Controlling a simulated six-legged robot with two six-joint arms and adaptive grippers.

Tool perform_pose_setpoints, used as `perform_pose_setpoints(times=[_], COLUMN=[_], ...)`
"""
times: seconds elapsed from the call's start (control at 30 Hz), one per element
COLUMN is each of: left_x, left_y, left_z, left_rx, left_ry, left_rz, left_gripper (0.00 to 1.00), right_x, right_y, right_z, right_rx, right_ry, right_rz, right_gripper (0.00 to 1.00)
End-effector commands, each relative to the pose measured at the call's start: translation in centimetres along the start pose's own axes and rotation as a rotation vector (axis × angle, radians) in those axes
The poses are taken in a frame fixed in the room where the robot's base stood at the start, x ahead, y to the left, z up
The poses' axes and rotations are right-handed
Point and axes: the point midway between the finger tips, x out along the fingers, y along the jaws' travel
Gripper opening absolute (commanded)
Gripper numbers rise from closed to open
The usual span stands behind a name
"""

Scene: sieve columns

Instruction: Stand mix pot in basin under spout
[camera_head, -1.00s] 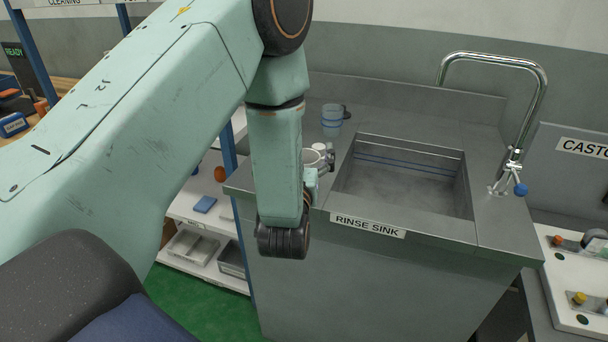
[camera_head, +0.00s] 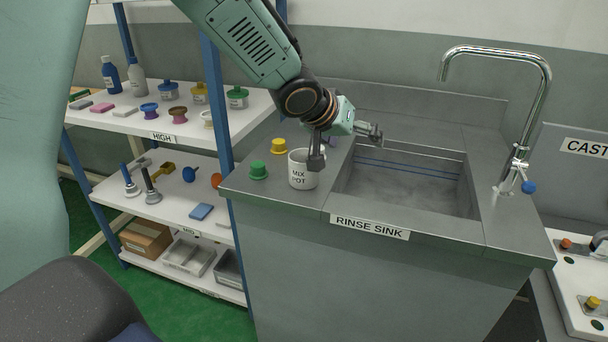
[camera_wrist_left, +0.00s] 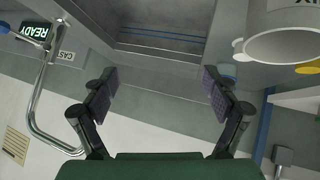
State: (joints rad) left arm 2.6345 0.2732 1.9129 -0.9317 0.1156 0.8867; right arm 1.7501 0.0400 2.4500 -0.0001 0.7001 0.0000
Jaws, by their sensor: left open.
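The mix pot (camera_head: 303,172), a white cup with dark lettering, stands upright on the counter left of the basin. The basin (camera_head: 405,190) is the sunken grey sink. The chrome spout (camera_head: 541,95) arches up at its right back corner. My left gripper (camera_head: 345,146) is open and empty over the basin's left back edge; one finger covers part of the pot. In the left wrist view the pot (camera_wrist_left: 285,32) is at upper right, outside the open fingers (camera_wrist_left: 158,86). The basin (camera_wrist_left: 160,38) and the spout (camera_wrist_left: 38,120) show there too. My right gripper is out of view.
A yellow lidded piece (camera_head: 279,146) and a green one (camera_head: 258,170) stand left of the pot. A shelf rack (camera_head: 215,125) with bottles and jars is at left. A blue-knobbed tap handle (camera_head: 528,187) is beside the spout. The basin looks empty.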

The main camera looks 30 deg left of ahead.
Motion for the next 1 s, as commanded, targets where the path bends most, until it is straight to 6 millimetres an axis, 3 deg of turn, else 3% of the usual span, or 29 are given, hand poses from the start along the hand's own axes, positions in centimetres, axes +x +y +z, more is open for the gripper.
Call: perform_pose_setpoints(times=[0.2,0.33,0.57,1.0], left_x=[-1.2,-2.2,-2.1,2.5], left_y=[-6.2,-8.6,-9.8,-12.5], left_z=[2.1,2.8,3.4,3.9], left_rx=[-0.021,-0.064,-0.135,-0.134], left_ry=[-0.142,-0.17,-0.173,-0.175], left_rz=[-0.287,-0.411,-0.462,-0.461], left_gripper=[0.86,0.86,0.86,0.86], right_x=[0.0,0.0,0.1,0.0], right_y=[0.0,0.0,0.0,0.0], right_z=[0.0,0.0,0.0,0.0], right_rx=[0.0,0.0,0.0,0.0], right_ry=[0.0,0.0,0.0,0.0], right_rz=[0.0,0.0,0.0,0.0], right_gripper=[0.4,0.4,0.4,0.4])
